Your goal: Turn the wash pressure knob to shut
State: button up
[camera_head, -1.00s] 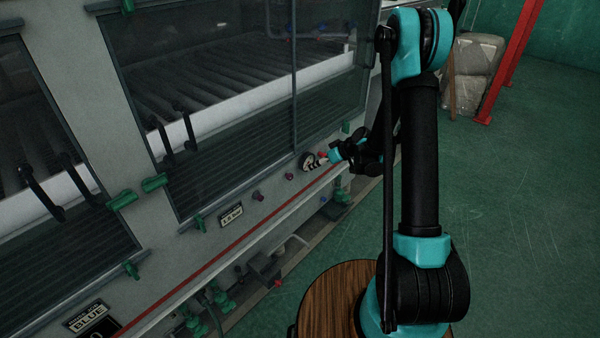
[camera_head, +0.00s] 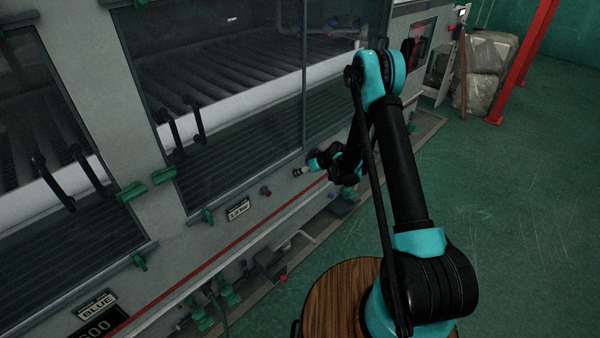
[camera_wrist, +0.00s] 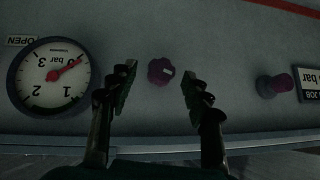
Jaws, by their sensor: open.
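A dark magenta fluted knob (camera_wrist: 161,71) with a pale mark sits on the grey machine panel, in the upper middle of the wrist view. My gripper (camera_wrist: 157,80) is open, with one finger on each side of this knob in the picture. Neither finger visibly touches it; depth is hard to judge. A round pressure gauge (camera_wrist: 50,100) is left of the knob, upside down, its red needle pointing up and right. An "OPEN" label (camera_wrist: 20,40) is above the gauge.
A second magenta knob (camera_wrist: 277,83) projects at the right of the wrist view, next to a small label plate (camera_wrist: 310,85). It also shows in the head view (camera_head: 265,190). A red-striped ledge (camera_head: 225,249), pipes and green valves run below. Glass windows are above.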

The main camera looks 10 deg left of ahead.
jog(key=shift+w+a+f, duration=0.15)
jog(key=shift+a+f, duration=0.2)
grip_shut()
jog(key=shift+d, duration=0.1)
dwell(0.3)
jog(key=m+g+y, duration=0.4)
jog(key=y, duration=0.1)
jog(key=w+f+m+g+y, duration=0.1)
jog(key=m+g+y, duration=0.1)
jog(key=y, duration=0.1)
jog(key=shift+d, duration=0.3)
dwell(0.4)
jog(key=shift+m, duration=0.3)
